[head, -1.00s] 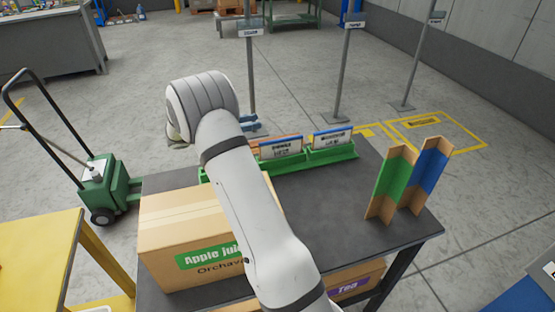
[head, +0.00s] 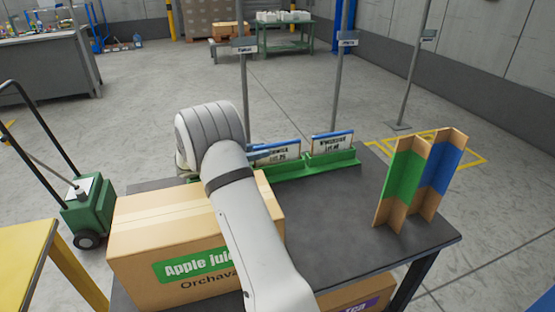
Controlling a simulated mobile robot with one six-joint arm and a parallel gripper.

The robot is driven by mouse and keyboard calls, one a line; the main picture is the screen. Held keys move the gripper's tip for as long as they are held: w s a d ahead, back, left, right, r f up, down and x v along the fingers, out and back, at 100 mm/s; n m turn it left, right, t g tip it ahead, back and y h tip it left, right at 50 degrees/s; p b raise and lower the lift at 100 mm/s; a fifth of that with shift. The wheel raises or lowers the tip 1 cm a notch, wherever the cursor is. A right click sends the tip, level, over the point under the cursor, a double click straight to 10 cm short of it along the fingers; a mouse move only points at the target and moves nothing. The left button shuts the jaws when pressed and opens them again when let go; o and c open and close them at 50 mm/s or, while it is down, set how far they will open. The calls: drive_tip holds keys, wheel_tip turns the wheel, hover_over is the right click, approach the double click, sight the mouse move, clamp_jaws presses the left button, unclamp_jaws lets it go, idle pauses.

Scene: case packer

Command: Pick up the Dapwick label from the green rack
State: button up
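The green rack (head: 332,161) stands on the far part of the dark table and holds upright label cards with blue top edges. The left card (head: 277,154) is partly covered by my arm. The right card (head: 331,145) shows fully. Their print is too small to read surely, so I cannot tell which is the Dapwick label. The rack's left part is hidden behind my arm. My arm reaches toward the rack's left side, and my gripper is hidden behind the arm's rounded end.
Green (head: 402,180) and blue (head: 439,175) angled boards stand at the table's right. A lower carton (head: 360,297) is beneath. A green cart (head: 88,208) stands left.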

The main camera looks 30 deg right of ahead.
sight(270, 149)
drive_tip(key=x, duration=0.3)
drive_tip(key=shift+s+d, duration=0.15)
drive_tip(key=shift+d, duration=0.15)
drive_tip(key=shift+c, duration=0.5)
clamp_jaws()
